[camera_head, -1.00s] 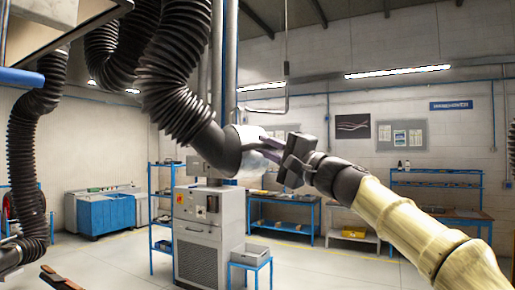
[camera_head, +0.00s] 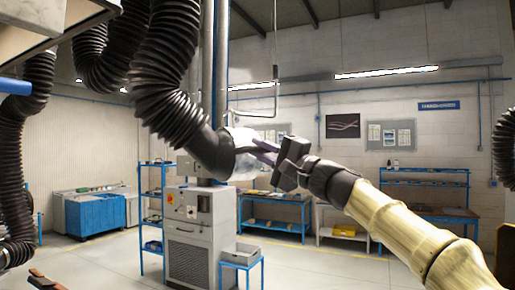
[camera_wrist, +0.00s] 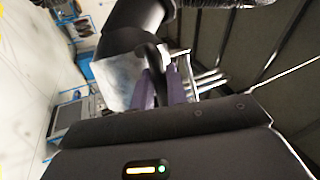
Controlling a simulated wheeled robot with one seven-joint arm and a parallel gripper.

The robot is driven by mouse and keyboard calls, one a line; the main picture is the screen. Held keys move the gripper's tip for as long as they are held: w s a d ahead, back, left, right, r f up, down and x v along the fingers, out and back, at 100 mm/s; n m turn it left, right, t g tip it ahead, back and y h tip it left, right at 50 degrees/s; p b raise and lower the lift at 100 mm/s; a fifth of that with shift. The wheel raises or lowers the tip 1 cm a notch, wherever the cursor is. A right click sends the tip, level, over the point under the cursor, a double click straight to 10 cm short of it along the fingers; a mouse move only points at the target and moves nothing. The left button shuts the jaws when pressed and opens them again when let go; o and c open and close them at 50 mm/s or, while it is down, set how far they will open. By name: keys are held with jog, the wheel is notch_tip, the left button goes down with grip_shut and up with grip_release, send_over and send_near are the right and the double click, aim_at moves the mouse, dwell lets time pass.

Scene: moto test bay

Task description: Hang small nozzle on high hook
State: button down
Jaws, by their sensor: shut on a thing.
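The small nozzle is the pale, partly see-through hood (camera_head: 240,153) at the end of a thick black ribbed hose (camera_head: 168,85). My gripper (camera_head: 266,152) is shut on the nozzle at its right side, in mid-air. The wrist view also shows the pale hood (camera_wrist: 118,82), with the purple fingers (camera_wrist: 162,88) at a black curved handle-like part. A thin metal hook-shaped rod (camera_head: 276,95) hangs from above, behind and above my gripper in the picture; the nozzle is apart from it. Whether this is the high hook I cannot tell. The fingers' contact is partly hidden.
A grey machine cabinet (camera_head: 198,235) stands below the nozzle, with a small blue stand (camera_head: 241,268) beside it. Blue shelving (camera_head: 152,215) and benches line the walls. More black hoses hang at left, and one shows at the right edge. Open floor lies at lower left.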

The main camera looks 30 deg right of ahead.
jog(key=shift+d+r, duration=0.15)
jog(key=shift+d, duration=0.15)
jog(key=d, duration=0.1)
jog(key=d+f+p, duration=0.1)
jog(key=d, duration=0.1)
jog(key=shift+d+f, duration=0.2)
jog(key=shift+d, duration=0.1)
dwell(0.4)
jog(key=shift+a, duration=0.1)
dwell(0.7)
